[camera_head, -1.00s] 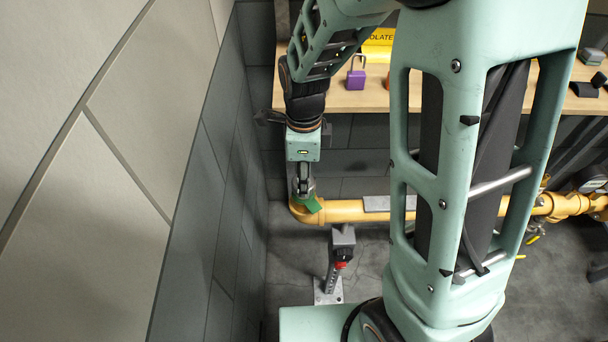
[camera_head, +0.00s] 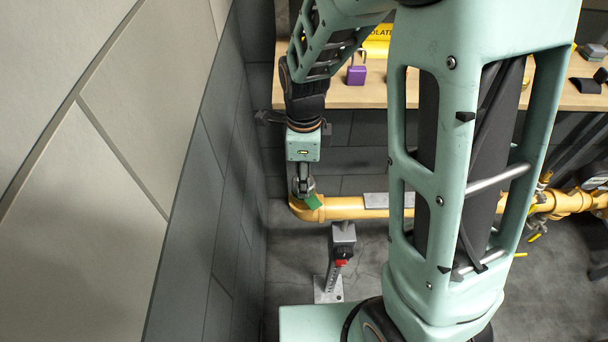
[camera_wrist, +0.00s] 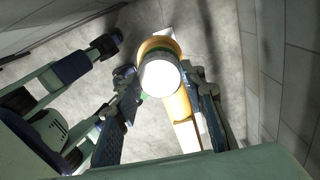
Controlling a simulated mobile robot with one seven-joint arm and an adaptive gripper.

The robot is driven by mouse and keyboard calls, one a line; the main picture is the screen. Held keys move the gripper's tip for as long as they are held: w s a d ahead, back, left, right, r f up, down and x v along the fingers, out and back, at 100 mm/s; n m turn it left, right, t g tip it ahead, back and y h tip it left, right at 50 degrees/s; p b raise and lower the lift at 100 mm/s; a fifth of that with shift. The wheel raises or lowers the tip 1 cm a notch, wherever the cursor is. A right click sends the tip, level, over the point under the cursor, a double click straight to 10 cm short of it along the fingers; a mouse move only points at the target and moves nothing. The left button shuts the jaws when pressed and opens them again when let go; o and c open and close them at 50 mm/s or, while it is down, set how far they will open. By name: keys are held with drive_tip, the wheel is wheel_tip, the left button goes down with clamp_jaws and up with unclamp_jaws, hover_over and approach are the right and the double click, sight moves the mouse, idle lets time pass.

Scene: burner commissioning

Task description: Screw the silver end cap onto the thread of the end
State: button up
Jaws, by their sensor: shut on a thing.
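The silver end cap (camera_wrist: 160,78) shows in the wrist view as a bright round disc between my fingers. My gripper (camera_wrist: 163,84) is shut on it, with one finger on each side. The cap sits in front of the upturned yellow pipe end (camera_wrist: 157,45), and the two line up closely. The thread is hidden, so I cannot tell how far the cap is on. In the head view my gripper (camera_head: 304,191) points down at the yellow elbow (camera_head: 303,211) at the pipe's left end. A small green piece (camera_head: 315,202) shows beside the fingertips.
The yellow pipe (camera_head: 345,208) runs right from the elbow, held by a grey floor stand (camera_head: 342,240). A wall (camera_head: 195,200) stands close on the left. A wooden shelf (camera_head: 350,97) behind holds a purple padlock (camera_head: 356,75). My arm hides part of the pipe.

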drive_tip(key=shift+f, duration=0.15)
drive_tip(key=o, duration=1.4)
drive_tip(key=shift+c, duration=0.2)
drive_tip(key=shift+c, duration=0.5)
